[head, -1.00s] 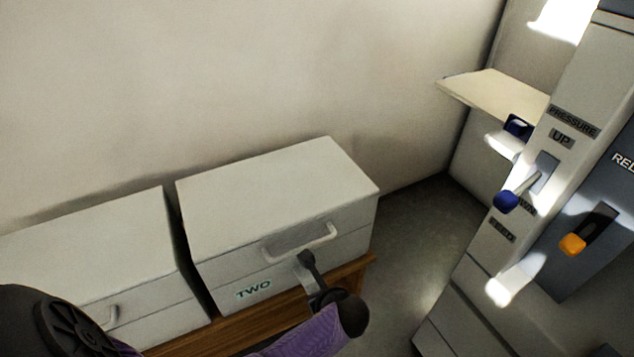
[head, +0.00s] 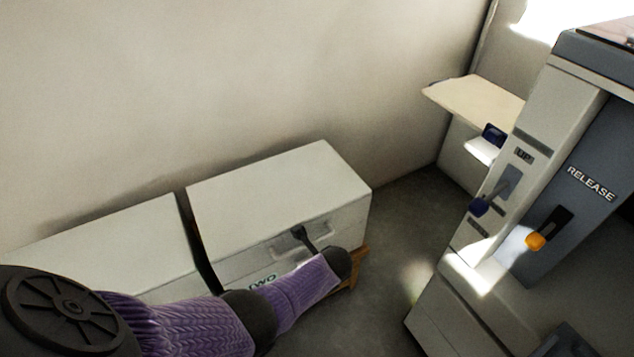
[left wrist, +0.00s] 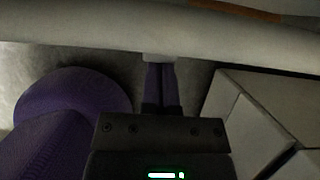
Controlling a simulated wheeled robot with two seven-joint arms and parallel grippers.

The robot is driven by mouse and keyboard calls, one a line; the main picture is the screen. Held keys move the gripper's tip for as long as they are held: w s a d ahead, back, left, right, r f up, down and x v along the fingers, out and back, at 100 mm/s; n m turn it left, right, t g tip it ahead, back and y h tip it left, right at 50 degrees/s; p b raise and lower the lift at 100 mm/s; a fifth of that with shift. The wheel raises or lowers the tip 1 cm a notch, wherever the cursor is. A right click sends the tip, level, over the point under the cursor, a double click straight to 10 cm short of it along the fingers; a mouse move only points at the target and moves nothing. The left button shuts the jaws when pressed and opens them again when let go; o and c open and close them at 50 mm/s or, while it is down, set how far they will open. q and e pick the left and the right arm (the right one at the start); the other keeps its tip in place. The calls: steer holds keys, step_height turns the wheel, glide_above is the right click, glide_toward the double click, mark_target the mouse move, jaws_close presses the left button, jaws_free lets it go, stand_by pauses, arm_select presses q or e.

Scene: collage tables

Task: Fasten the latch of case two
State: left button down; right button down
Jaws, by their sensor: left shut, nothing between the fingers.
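Case two (head: 270,190) is a pale closed box with a "TWO" label on its front, now partly covered by my arm. A pale bar-like fitting, apparently its latch (head: 322,239), is on the front and partly hidden by my left gripper (head: 298,231). The gripper is shut and empty, its tip at or just in front of that fitting. In the left wrist view the closed fingers (left wrist: 160,70) reach a small pale piece (left wrist: 160,57) on a broad pale surface; contact is unclear. My right gripper is out of view.
Another pale case (head: 130,240) stands left of case two, with a narrow gap. A wooden edge (head: 358,265) shows below case two. A machine (head: 530,200) with a blue lever, an orange lever (head: 536,240) and a shelf stands at right. Open floor (head: 400,215) lies between.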

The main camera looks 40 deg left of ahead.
arm_select(q)
steer(key=shift+w+a+r+p, duration=0.2)
steer(key=shift+a+r+p, duration=0.15)
steer(key=shift+a+r, duration=0.2)
steer(key=shift+w+a+r+p, duration=0.2)
steer(key=shift+a+r+p, duration=0.2)
steer(key=shift+r, duration=0.2)
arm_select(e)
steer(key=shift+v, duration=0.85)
arm_select(q)
steer(key=shift+r, duration=0.1)
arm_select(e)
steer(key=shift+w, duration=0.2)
arm_select(q)
steer(key=shift+r+p, duration=0.7)
steer(key=shift+r, duration=0.1)
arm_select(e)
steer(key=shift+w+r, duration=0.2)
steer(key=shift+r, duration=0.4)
arm_select(q)
steer(key=shift+f, duration=0.1)
